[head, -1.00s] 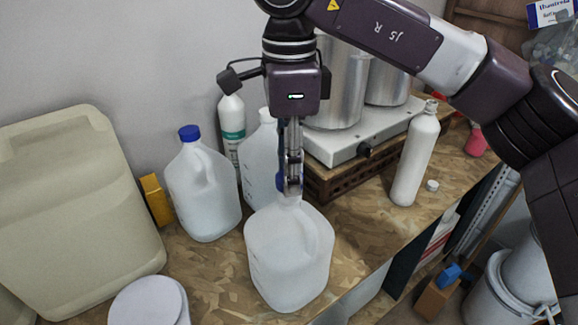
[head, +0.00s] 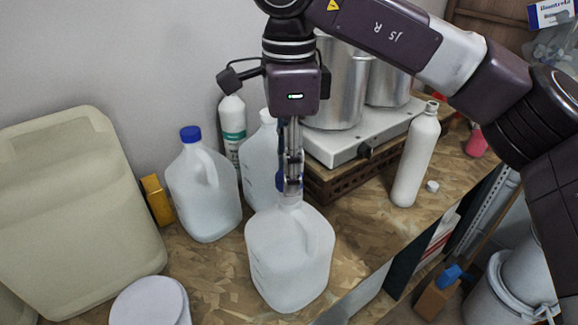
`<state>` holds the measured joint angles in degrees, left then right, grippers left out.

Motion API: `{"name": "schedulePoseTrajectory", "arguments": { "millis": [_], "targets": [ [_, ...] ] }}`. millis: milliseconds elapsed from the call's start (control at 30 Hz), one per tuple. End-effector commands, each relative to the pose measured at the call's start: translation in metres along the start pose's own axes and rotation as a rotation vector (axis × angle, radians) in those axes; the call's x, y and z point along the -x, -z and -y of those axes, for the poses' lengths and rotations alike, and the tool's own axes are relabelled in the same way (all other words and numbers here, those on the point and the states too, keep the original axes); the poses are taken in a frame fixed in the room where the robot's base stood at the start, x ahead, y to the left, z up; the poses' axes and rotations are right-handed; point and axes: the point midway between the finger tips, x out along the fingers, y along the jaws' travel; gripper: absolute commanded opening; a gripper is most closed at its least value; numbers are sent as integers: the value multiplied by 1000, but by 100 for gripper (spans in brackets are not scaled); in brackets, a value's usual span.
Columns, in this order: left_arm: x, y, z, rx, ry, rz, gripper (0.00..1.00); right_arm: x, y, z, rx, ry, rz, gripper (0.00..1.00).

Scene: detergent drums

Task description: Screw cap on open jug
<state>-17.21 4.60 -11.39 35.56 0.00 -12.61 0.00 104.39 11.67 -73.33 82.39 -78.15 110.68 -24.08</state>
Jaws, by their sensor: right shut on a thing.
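The open jug (head: 290,258) is a translucent white plastic jug with a handle, upright near the front edge of the wooden bench. My right gripper (head: 291,188) points straight down at the jug's mouth. It is shut on a blue cap (head: 281,182), which shows only at the sides of the fingers. The cap is right at the top of the neck; I cannot tell whether it sits on the thread. The fingers hide most of the cap and the mouth. My left gripper is not in view.
A blue-capped jug (head: 203,190) and another jug (head: 258,160) stand behind. A large beige canister (head: 75,210) and a white round tub (head: 150,303) are at left. A white bottle (head: 415,160) and a small white cap (head: 432,186) are at right. Metal pots (head: 340,85) stand behind.

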Motion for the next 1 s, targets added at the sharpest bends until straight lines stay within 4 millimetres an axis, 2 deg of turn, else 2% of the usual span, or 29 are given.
{"name": "schedulePoseTrajectory", "arguments": {
  "millis": [467,1000],
  "targets": [
    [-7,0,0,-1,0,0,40,-10,0,0,0,0,0,24],
    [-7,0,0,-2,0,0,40,-10,0,0,0,0,0,24]
  ]
}}
